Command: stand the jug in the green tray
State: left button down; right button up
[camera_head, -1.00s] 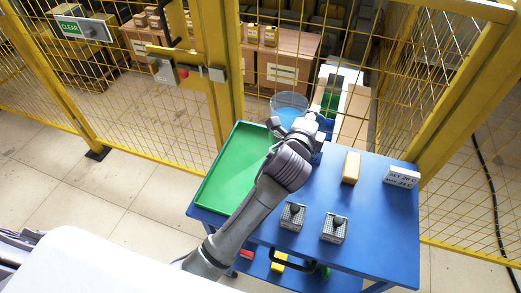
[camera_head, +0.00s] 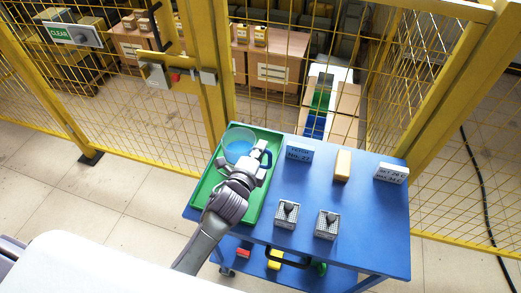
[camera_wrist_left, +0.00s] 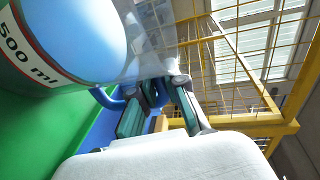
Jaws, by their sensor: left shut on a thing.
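The clear jug (camera_head: 236,145) with blue contents is over the far left part of the green tray (camera_head: 208,186) and looks about upright. My left gripper (camera_head: 260,160) is shut on its blue handle, on the jug's right side. In the left wrist view the jug (camera_wrist_left: 75,35) shows a "500 ml" mark, and the handle (camera_wrist_left: 110,100) runs between the fingers of the left gripper (camera_wrist_left: 160,108). Green tray surface lies close by the jug there. I cannot tell whether the jug's base touches the tray. My right gripper is not in view.
On the blue table (camera_head: 370,225) stand a blue labelled block (camera_head: 298,151), a yellow block (camera_head: 342,165), a white display (camera_head: 391,173) and two grey perforated blocks (camera_head: 287,213) with dark knobs. A yellow mesh fence (camera_head: 150,120) runs behind the table.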

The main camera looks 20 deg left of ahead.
pick_arm(q)
jog(key=shift+f, duration=0.1)
jog(key=c, duration=1.7)
grip_release()
jog(key=shift+f, duration=0.2)
jog(key=o, duration=0.5)
jog(key=shift+r, duration=0.2)
jog(key=b+v, duration=0.1)
jog(key=v, duration=1.1)
